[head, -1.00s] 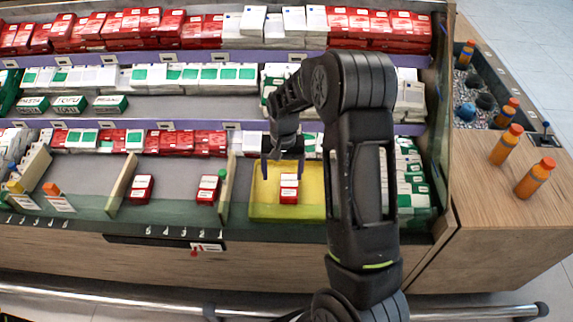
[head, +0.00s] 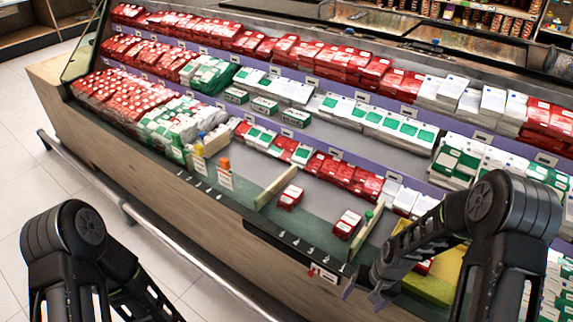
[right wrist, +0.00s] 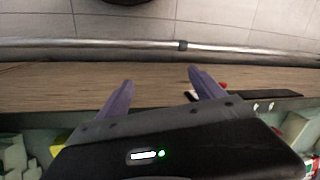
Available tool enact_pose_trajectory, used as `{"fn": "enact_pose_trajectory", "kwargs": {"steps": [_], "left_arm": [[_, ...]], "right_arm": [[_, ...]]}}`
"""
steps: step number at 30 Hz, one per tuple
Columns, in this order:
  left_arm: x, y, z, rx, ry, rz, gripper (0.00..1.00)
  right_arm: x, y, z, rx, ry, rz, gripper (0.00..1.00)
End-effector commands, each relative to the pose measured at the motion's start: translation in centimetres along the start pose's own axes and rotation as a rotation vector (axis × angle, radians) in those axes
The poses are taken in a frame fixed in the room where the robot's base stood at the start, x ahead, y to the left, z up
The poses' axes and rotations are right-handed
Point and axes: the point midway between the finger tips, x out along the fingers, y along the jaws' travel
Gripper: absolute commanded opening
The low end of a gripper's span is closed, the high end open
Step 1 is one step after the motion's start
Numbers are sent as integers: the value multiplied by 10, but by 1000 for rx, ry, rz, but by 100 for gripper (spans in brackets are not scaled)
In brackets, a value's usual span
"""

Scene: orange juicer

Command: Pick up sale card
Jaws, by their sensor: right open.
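A small red-and-white card (head: 322,272), which looks like the sale card, hangs at the front edge of the shelf, by the dark strip. My right gripper (head: 360,293) is just right of and slightly below it in the head view, apart from it. In the right wrist view my right gripper (right wrist: 160,80) is open, its two purple fingers spread with nothing between them. A small red bit (right wrist: 222,86) shows just beyond the right finger there, perhaps part of the card. My left arm is at the lower left of the head view; its gripper is not visible.
The shelf's wooden front (head: 150,145) and a metal rail (head: 130,212) run below the card. Red boxes (head: 291,197) and a wooden divider (head: 275,188) stand behind the edge. A yellow tray (head: 430,288) lies behind my right arm. Floor in front is clear.

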Motion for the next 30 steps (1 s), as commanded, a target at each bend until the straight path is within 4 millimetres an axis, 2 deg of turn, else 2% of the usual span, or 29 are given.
{"fn": "enact_pose_trajectory", "kwargs": {"steps": [1,5,6,9,12,16,23,30], "left_arm": [[12,-4,0,1,1,1,36],[28,-10,-2,2,4,3,36],[34,-12,-2,3,5,4,36],[46,-16,-2,4,6,5,36],[52,-18,-3,4,8,6,36],[53,-18,-3,5,9,7,36],[51,-18,-4,5,9,7,36],[52,-18,-4,5,9,7,36]], "right_arm": [[29,-10,24,-30,-17,-20,78],[80,-37,89,-112,-37,-82,78],[94,-44,111,-138,-43,-101,78],[119,-60,167,-196,-53,-145,78],[127,-67,203,-234,-52,-172,78],[128,-71,219,-253,-47,-186,78],[126,-72,219,-253,-45,-186,77],[126,-71,219,-253,-45,-186,57]]}}
